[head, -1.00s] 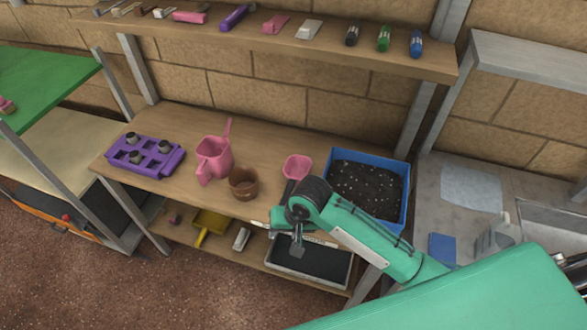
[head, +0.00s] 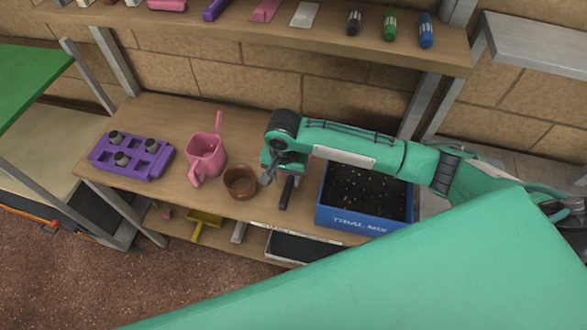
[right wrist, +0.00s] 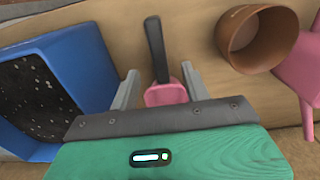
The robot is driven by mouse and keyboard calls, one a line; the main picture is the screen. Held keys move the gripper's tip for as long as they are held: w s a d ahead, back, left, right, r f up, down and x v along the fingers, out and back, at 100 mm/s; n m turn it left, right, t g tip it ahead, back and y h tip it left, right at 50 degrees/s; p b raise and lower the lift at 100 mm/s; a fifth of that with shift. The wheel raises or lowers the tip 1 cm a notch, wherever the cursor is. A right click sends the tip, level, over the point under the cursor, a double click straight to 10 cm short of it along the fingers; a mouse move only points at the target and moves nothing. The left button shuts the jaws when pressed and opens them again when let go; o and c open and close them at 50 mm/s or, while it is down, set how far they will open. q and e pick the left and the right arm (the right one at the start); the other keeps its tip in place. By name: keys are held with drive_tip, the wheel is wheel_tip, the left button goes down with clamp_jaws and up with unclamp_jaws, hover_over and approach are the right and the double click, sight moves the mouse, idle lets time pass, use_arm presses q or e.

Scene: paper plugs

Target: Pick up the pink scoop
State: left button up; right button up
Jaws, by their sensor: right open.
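The pink scoop (right wrist: 166,95) shows in the right wrist view with its dark handle pointing up the picture. In the head view only its dark handle (head: 287,192) shows clearly, on the wooden bench between the brown pot and the blue tub; my right arm hides its pink part. My right gripper (right wrist: 160,85) is open. In the right wrist view its fingers appear on either side of the scoop. In the head view, the right gripper (head: 274,174) is over the bench by the scoop. I cannot tell if the fingers touch it. My left gripper is out of view.
A brown pot (head: 239,182) and a pink watering can (head: 206,157) stand left of the scoop. A blue tub (head: 340,217) of dark soil stands to the right. A purple tray (head: 150,170) holds small pots at the left. A shelf (head: 300,40) runs above.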

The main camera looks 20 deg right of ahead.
sight(287, 192)
wheel_tip(287, 192, down, 2)
drive_tip(key=shift+f, duration=0.25)
drive_tip(key=shift+f+p, duration=0.3)
drive_tip(key=shift+f, duration=0.2)
drive_tip(key=f, duration=0.1)
drive_tip(key=f+p, duration=0.1)
drive_tip(key=f, duration=0.2)
drive_tip(key=shift+s+f+p, duration=0.2)
drive_tip(key=shift+s+p, duration=0.1)
drive_tip(key=shift+f, duration=0.3)
clamp_jaws()
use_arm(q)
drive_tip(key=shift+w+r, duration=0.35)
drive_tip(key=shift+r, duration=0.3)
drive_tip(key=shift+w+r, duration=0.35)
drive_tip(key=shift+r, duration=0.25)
use_arm(e)
drive_tip(key=shift+r, duration=0.15)
